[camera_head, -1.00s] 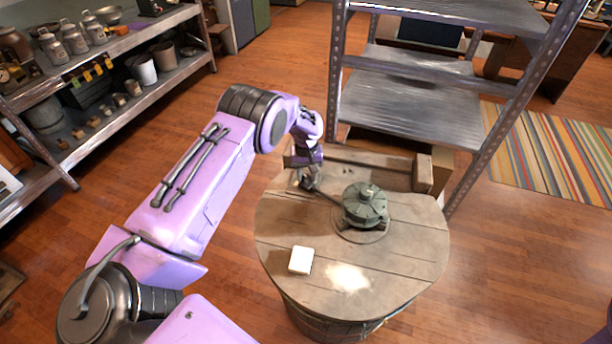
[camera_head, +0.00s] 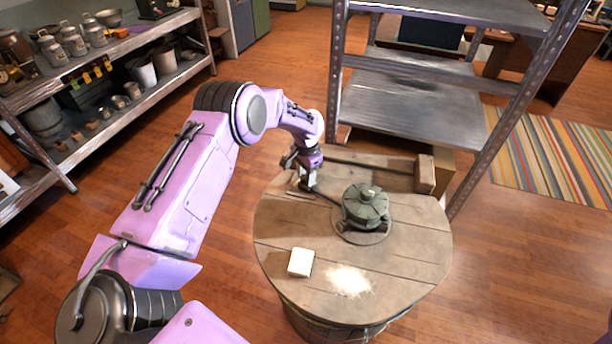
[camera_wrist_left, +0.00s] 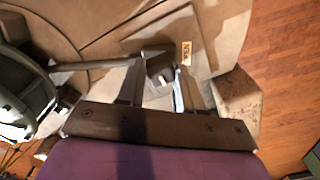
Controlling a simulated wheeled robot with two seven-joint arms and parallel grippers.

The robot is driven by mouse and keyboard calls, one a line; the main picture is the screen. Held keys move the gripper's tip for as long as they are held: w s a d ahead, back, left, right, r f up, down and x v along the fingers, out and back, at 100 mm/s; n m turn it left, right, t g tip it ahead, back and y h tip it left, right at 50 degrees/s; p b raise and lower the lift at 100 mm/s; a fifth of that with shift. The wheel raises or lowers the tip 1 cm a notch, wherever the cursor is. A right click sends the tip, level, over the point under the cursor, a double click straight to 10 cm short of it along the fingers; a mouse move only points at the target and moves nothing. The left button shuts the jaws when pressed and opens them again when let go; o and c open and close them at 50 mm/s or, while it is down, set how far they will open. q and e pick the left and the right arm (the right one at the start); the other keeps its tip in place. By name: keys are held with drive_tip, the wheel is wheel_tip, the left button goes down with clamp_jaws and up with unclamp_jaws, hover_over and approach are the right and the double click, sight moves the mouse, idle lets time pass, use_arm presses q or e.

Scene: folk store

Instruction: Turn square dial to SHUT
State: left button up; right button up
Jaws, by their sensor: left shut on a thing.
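The square dial (camera_wrist_left: 160,72) is a small grey block between the two fingers of my left gripper (camera_wrist_left: 161,84) in the left wrist view. The fingers are shut on it. It sits by a light plate with a small label (camera_wrist_left: 186,52) that seems to read OPEN, seen turned. In the head view my left gripper (camera_head: 306,184) points down at the back left of the round barrel top (camera_head: 400,262) and hides the dial. My right gripper is not in view.
A green-grey mill (camera_head: 365,207) stands beside the gripper, its bar reaching toward the fingers. A white block (camera_head: 300,262) and white powder (camera_head: 348,281) lie in front. A wooden ledge (camera_head: 365,168) and a metal shelf (camera_head: 410,110) stand behind.

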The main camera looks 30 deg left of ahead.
use_arm(q)
drive_tip(key=shift+m, duration=1.7)
drive_tip(key=o, duration=1)
drive_tip(key=shift+o, duration=0.2)
wheel_tip(320, 180, up, 10)
drive_tip(key=b, duration=0.1)
drive_tip(key=shift+r, duration=0.25)
